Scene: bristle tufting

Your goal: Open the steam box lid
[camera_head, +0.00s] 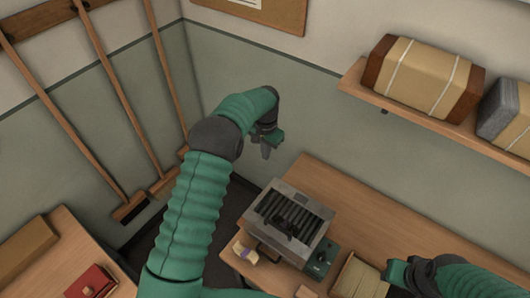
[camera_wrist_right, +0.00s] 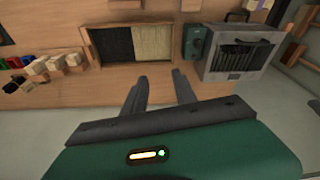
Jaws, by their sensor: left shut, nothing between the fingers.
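The steam box (camera_head: 262,214) is a grey metal box on the wooden table. I cannot tell whether the slotted area is the lid or the inside. My left gripper (camera_head: 266,151) is shut and empty, above and behind the box, apart from it. My right gripper (camera_head: 397,277) is right of the box; in the right wrist view (camera_wrist_right: 160,90) its fingers are apart and empty.
A green control unit (camera_head: 321,261) stands at the box's right side. A divided tray (camera_wrist_right: 138,27) with dark and tan bristles is beyond it. A small yellow-and-purple item (camera_head: 245,254) lies in front of the box. A wall shelf (camera_head: 420,116) holds bundles. The table behind the box is clear.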

